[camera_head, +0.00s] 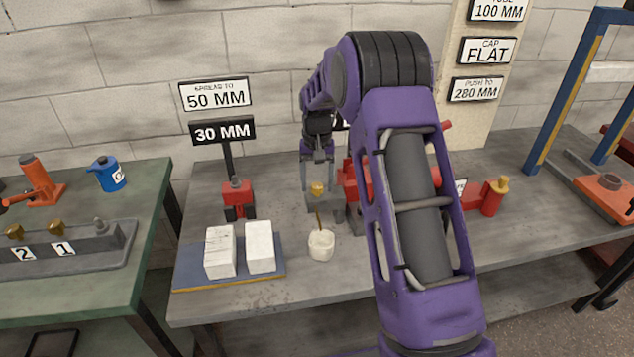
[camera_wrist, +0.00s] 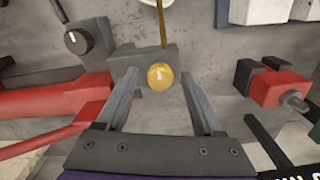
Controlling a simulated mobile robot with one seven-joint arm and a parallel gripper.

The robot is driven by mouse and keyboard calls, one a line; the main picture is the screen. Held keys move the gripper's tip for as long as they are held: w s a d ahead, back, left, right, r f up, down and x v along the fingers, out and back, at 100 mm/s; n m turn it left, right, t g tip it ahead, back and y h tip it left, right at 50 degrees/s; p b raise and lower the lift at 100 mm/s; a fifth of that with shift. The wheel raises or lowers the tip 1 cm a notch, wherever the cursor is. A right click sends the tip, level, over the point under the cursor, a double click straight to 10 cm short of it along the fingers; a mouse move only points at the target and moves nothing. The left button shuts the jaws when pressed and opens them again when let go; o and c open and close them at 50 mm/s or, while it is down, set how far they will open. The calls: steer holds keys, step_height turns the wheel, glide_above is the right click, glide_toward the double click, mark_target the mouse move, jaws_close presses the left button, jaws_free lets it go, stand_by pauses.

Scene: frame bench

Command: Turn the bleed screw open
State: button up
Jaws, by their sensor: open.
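A round brass head with a pale mark, apparently the bleed screw (camera_wrist: 160,77), sits at a grey block (camera_wrist: 142,62) in the wrist view. The brass head also shows in the head view (camera_head: 317,188), below my gripper (camera_head: 317,172). My gripper in the wrist view (camera_wrist: 158,80) is open, with one finger on each side of the brass head. Gaps show between the head and both fingers, so it is not clasped. How far the fingertips stand above it is hard to tell. My arm hides part of the red device (camera_head: 350,185) beside the block.
A white jar (camera_head: 321,245) with a thin upright rod stands in front of the block. A red clamp-like tool (camera_head: 238,200) stands left, behind two white blocks (camera_head: 220,252) on a blue mat (camera_head: 189,265). A black knob (camera_wrist: 77,40) and red bars lie close in the wrist view.

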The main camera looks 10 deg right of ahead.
jaws_close()
steer(key=shift+n, duration=0.3)
steer(key=n+p, duration=0.1)
steer(key=n, duration=0.2)
steer(key=shift+r+n, duration=0.1)
steer(key=shift+n, duration=0.2)
steer(key=n+p, duration=0.1)
steer(key=n, duration=0.2)
steer(key=n+p, duration=0.1)
steer(key=n, duration=0.4)
steer(key=shift+d+n+p, duration=0.1)
steer(key=shift+n+p, duration=0.55)
steer(key=shift+n, duration=0.95)
